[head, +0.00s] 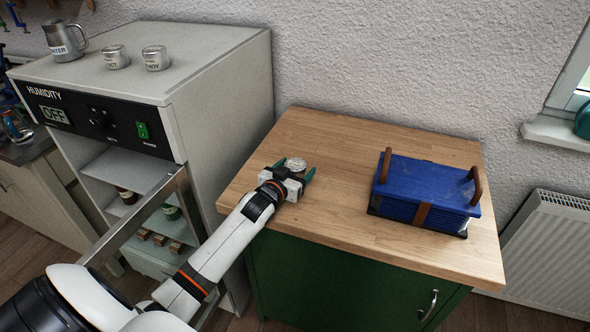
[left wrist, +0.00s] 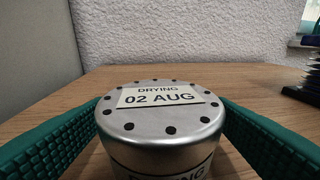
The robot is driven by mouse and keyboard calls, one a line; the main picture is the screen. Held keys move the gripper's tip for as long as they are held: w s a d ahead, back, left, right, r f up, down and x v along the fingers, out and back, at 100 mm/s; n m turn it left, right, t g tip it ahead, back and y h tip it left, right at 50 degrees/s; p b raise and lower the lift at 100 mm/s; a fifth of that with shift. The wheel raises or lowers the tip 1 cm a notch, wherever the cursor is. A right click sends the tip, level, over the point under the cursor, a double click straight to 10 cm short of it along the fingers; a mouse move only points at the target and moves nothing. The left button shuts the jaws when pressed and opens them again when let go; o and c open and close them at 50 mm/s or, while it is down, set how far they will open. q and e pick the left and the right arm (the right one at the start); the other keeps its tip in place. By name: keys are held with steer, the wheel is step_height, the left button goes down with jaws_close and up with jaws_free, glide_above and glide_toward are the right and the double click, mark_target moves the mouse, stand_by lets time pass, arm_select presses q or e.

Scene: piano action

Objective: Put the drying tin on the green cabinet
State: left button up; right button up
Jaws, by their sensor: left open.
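The drying tin (head: 295,164) is a round silver tin standing upright on the wooden top of the green cabinet (head: 340,284). In the left wrist view the tin (left wrist: 160,125) has a ring of dark holes in its lid and a label reading "DRYING 02 AUG". My left gripper (head: 293,176) is open at the cabinet top, with its green fingers on either side of the tin. In the left wrist view a small gap shows on the left finger's side; contact on the right is hard to tell. My right gripper is not in view.
A blue case (head: 425,195) with brown handles sits on the right of the wooden top. The wood's back middle is clear.

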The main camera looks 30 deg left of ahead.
arm_select(q)
steer(key=shift+r, duration=0.1)
steer(key=shift+s, duration=0.2)
steer(key=s, duration=0.3)
steer(key=s+d+r, duration=0.1)
steer(key=s, duration=0.3)
steer(key=s+r, duration=0.1)
steer(key=s, duration=0.3)
steer(key=shift+s+d, duration=0.15)
steer(key=shift+s, duration=0.1)
steer(key=shift+f, duration=0.1)
